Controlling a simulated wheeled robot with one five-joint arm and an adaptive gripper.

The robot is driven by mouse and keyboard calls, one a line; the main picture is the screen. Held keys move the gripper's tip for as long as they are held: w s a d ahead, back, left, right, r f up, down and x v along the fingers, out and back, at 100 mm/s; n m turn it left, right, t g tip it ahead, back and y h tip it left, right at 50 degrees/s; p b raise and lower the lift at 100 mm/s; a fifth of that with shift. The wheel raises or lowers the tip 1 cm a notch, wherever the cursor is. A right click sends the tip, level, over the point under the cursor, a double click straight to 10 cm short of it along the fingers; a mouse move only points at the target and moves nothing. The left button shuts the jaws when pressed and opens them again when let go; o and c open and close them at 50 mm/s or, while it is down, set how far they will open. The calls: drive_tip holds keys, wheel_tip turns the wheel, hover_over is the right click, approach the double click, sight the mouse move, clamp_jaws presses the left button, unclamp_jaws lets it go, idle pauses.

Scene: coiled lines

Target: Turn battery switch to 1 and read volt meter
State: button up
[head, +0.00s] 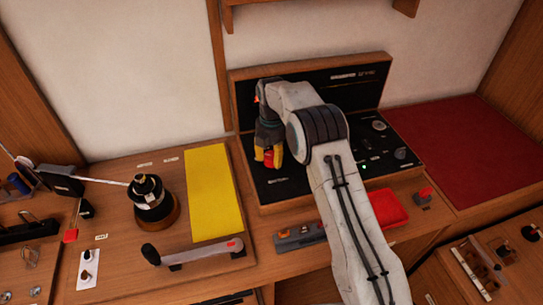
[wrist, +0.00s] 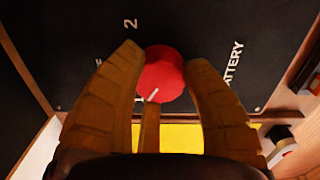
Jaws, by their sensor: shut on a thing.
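The battery switch is a red round knob (wrist: 163,76) on a black panel, beside the word BATTERY (wrist: 233,66). Its white pointer mark is at the lower-left edge in the wrist view, away from the 2 (wrist: 130,24). A pale mark near the pointer is mostly hidden by a finger, so I cannot read it. My gripper (wrist: 158,85) has its yellow-brown fingers shut on the knob, one on each side. In the head view my gripper (head: 268,157) points down at the panel's left part, with the red knob (head: 269,160) between its fingers. I cannot pick out a volt meter; my arm covers the panel's middle.
The black panel (head: 270,187) sits in a wooden frame. Small knobs (head: 379,126) show at its right. A yellow mat (head: 213,190), a black winch-like drum (head: 150,197) and a lever handle (head: 195,254) lie left. A red pad (head: 388,207) lies right of my arm.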

sight(271, 156)
drive_tip(key=shift+s+f, duration=0.1)
drive_tip(key=shift+f, duration=0.05)
drive_tip(key=o, duration=1.2)
drive_tip(key=shift+o, duration=0.2)
wheel_tip(271, 156, up, 12)
idle(0.3)
